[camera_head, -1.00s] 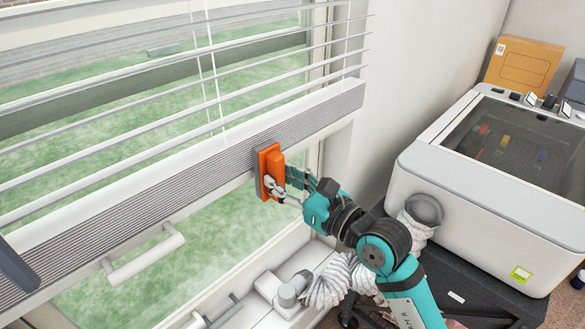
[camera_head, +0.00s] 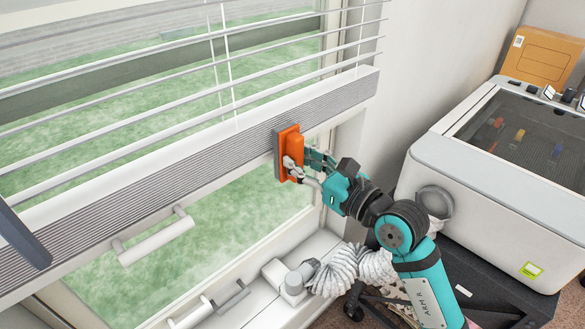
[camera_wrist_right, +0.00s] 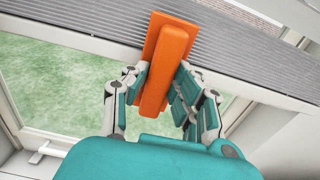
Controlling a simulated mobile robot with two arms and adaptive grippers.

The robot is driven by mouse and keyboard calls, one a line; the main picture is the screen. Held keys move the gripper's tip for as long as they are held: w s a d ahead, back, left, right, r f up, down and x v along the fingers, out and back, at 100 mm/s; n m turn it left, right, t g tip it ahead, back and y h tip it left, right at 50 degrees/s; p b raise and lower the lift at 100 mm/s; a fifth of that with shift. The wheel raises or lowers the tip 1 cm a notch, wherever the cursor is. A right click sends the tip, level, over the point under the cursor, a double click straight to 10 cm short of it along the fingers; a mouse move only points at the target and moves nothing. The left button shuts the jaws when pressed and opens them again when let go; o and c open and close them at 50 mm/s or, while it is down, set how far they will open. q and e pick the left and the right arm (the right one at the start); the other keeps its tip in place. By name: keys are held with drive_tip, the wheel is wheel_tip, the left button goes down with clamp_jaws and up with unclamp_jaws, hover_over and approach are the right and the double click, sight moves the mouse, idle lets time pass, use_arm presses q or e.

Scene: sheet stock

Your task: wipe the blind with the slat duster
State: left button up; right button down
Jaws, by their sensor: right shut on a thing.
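The blind (camera_head: 160,110) hangs across the window in the head view. Its upper slats are spread apart, and its lower slats are stacked in a thick ribbed bundle (camera_head: 180,165). The orange slat duster (camera_head: 291,147) has a grey pad on its face and lies against the right part of this bundle. My right gripper (camera_head: 303,168) is shut on the duster's orange grip. In the right wrist view the fingers flank the duster (camera_wrist_right: 167,65), with the ribbed bundle behind it. Whether the pad presses on the slats is hard to tell. My left gripper is not in view.
A white machine with a dark window (camera_head: 490,190) stands on a black cart at the right, with a cardboard box (camera_head: 544,55) behind it. A white window handle (camera_head: 155,240) sits below the blind. A white ribbed hose (camera_head: 345,270) runs near the sill.

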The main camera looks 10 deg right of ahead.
sight(357, 108)
drive_tip(key=shift+w+d+f+b, duration=0.1)
drive_tip(key=shift+w+d+b, duration=1.75)
drive_tip(key=shift+d, duration=0.75)
drive_tip(key=shift+w+d+r+b, duration=0.1)
drive_tip(key=shift+w+d+b, duration=1.3)
drive_tip(key=shift+w+d, duration=1)
drive_tip(key=shift+w+d+f+b, duration=0.1)
drive_tip(key=shift+w+d+b, duration=1.65)
drive_tip(key=shift+d, duration=1)
drive_tip(key=shift+w+d+b, duration=0.55)
drive_tip(key=shift+w+d, duration=0.3)
drive_tip(key=shift+d, duration=0.2)
drive_tip(key=shift+w+d+b, duration=0.5)
drive_tip(key=shift+w+d, duration=0.35)
drive_tip(key=shift+d, duration=0.15)
